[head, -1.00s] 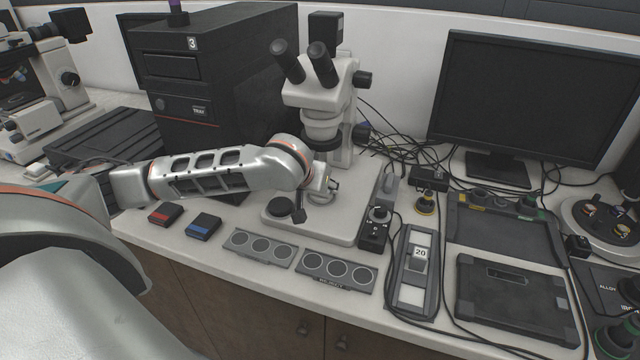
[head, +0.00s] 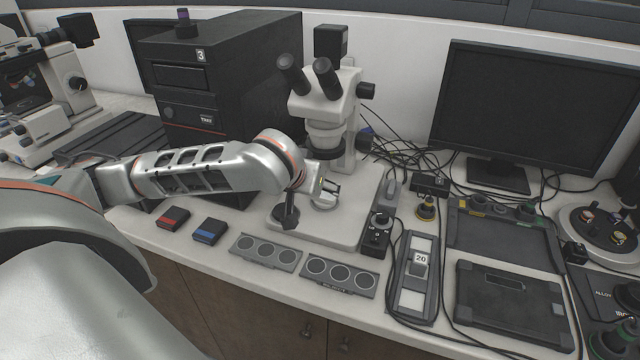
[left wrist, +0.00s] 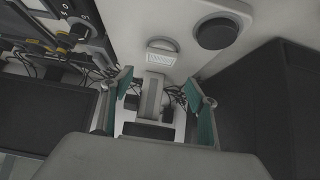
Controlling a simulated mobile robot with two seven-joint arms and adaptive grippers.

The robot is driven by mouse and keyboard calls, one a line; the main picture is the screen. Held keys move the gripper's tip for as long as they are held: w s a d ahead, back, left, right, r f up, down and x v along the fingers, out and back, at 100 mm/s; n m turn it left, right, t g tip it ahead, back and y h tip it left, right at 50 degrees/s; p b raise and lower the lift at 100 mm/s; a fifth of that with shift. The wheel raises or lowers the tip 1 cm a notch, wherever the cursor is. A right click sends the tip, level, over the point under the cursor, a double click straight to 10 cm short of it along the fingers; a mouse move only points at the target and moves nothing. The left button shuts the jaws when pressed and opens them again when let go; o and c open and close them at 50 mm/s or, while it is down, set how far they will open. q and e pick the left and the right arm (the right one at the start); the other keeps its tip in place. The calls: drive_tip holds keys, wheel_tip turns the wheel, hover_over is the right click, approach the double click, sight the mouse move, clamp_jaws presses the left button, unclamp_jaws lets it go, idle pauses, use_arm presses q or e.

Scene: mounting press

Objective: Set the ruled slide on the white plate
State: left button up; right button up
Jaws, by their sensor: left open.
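A small pale rectangle, which looks like the ruled slide (left wrist: 161,59), lies flat over a round pale plate (left wrist: 163,43) in the left wrist view. Its ruling is too small to make out. The white plate (head: 326,202) shows in the head view on the microscope base, partly hidden by my gripper; the slide cannot be made out there. My left gripper (head: 329,187) is beside the plate, below the microscope head. In the left wrist view its teal fingers (left wrist: 158,87) are apart with nothing between them. My right gripper is not in view.
The stereo microscope (head: 325,110) rises close behind my gripper. A black control box (head: 377,235) stands right of its base. Two grey trays with round wells (head: 266,252) lie in front, and red (head: 173,218) and blue (head: 210,231) boxes lie at left.

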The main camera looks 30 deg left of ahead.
use_arm(q)
drive_tip(key=p+v, duration=0.1)
drive_tip(key=v, duration=0.3)
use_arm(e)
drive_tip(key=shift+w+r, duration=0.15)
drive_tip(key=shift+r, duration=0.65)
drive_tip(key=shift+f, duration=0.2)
use_arm(q)
drive_tip(key=shift+f, duration=0.1)
